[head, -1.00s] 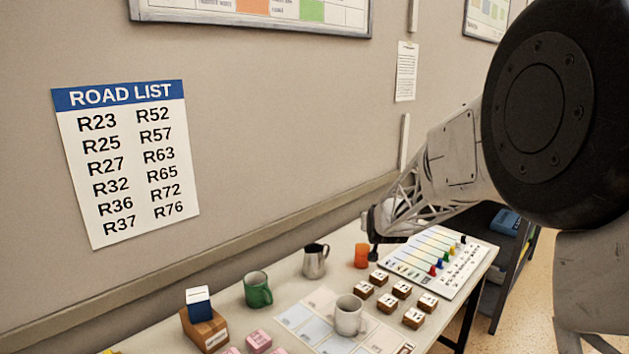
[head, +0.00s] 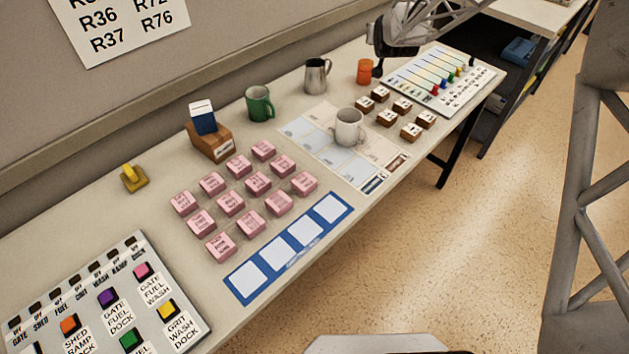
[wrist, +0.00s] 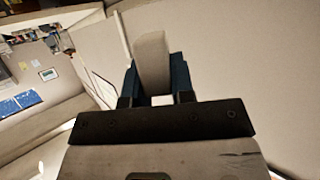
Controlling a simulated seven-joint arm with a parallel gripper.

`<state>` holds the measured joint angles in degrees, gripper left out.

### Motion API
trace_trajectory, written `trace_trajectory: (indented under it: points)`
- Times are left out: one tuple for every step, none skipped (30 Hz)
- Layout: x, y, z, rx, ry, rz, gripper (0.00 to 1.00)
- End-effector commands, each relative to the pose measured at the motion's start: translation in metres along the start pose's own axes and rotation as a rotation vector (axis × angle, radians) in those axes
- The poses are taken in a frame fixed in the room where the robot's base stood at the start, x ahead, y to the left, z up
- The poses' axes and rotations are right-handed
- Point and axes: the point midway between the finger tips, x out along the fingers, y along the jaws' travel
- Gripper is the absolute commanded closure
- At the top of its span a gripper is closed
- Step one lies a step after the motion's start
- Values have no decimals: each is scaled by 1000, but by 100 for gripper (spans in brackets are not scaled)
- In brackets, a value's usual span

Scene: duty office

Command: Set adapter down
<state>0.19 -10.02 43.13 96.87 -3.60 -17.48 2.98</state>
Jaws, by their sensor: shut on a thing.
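In the wrist view my gripper (wrist: 154,82) is shut on a pale, flat-sided piece (wrist: 152,58), which I take to be the adapter. It sticks out between the two dark blue fingers. In the head view my gripper (head: 377,68) is at the top, by the far part of the table (head: 270,160), just right of an orange cup (head: 364,72). The held piece cannot be made out there. Whether it touches anything is not clear.
A board with coloured pegs (head: 440,75), brown blocks (head: 387,118), a white mug (head: 349,128), a steel jug (head: 317,76) and a green mug (head: 260,104) stand on the table. Pink blocks (head: 231,203) and a button panel (head: 100,300) are nearer. Bare tabletop shows left of the pink blocks.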

Motion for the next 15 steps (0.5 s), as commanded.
trace_trajectory:
  points:
    - [-5, 0, 4, -3, 0, -6, 100]
    - [-8, 0, 7, -6, 0, -11, 100]
    - [-12, -1, 11, -8, 0, -19, 100]
    - [-16, -2, 15, -11, 0, -25, 100]
    - [-21, -2, 18, -14, -1, -32, 100]
    - [-27, -3, 24, -19, -1, -43, 100]
    - [-32, -4, 28, -23, 0, -52, 100]
    - [-38, -5, 34, -26, -1, -62, 100]
    - [-46, -6, 41, -33, -1, -76, 100]
    - [-52, -8, 47, -38, 0, -88, 100]
    - [-59, -9, 53, -42, -1, -100, 100]
    - [-68, -12, 61, -50, 0, -119, 100]
    - [-76, -13, 68, -56, -1, -133, 100]
    - [-83, -15, 75, -61, -1, -148, 100]
    - [-94, -18, 85, -71, -1, -169, 100]
